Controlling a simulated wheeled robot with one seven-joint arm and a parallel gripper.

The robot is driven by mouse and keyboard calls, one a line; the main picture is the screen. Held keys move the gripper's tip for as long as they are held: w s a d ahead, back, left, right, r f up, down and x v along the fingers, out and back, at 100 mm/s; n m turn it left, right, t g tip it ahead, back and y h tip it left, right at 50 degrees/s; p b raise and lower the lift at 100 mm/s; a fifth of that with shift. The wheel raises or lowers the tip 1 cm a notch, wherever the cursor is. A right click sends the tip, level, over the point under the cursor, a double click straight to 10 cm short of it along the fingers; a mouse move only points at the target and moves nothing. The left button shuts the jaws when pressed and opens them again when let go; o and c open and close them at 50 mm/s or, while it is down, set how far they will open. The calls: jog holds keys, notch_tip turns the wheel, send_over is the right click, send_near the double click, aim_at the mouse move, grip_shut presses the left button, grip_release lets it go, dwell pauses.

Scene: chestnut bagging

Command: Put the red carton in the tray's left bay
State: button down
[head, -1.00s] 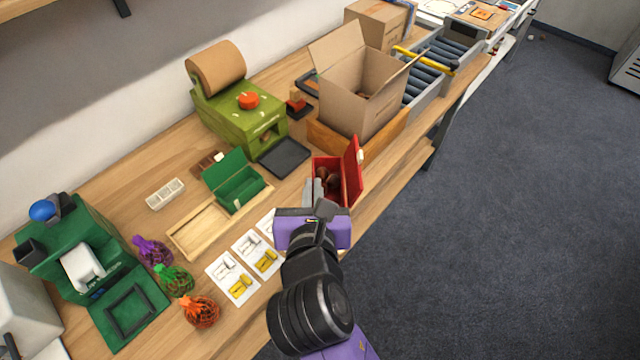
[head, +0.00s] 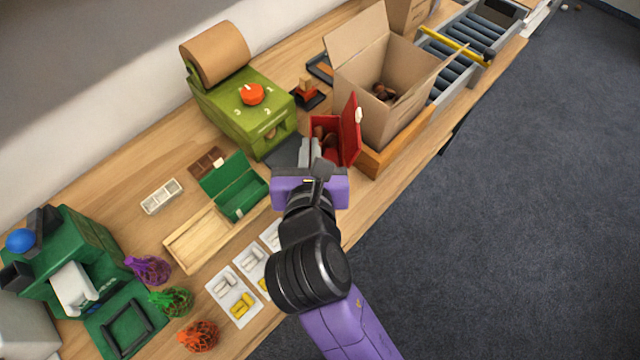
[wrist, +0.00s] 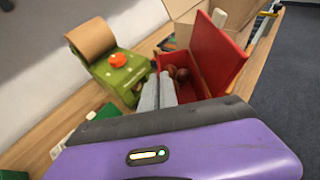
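The red carton (head: 349,140) has its lid open and brown chestnuts inside. It also shows in the wrist view (wrist: 217,55), just beyond the fingers. My gripper (head: 311,152) has its grey fingers close together at the carton's left side; in the wrist view the fingers (wrist: 158,92) overlap its near left wall. They appear shut on that wall, though the contact is partly hidden. The carton appears raised above the bench, in front of the cardboard box. The wooden tray (head: 198,240) lies to the left; its left bay is empty and an open green carton (head: 240,190) sits in its right bay.
A cardboard box (head: 372,75) in a wooden crate stands close right of the carton. A green machine (head: 240,105) stands behind. Picture cards (head: 232,295) lie before the tray, with net bags (head: 172,301) at left. A white divided box (head: 161,196) lies behind the tray.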

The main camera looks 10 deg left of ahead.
notch_tip(320, 180, down, 18)
jog(key=shift+r+b, duration=0.15)
jog(key=shift+b, duration=0.85)
jog(key=c, duration=1.6)
grip_release()
jog(key=shift+c, duration=0.2)
jog(key=v, duration=1.2)
jog(key=shift+d, duration=0.1)
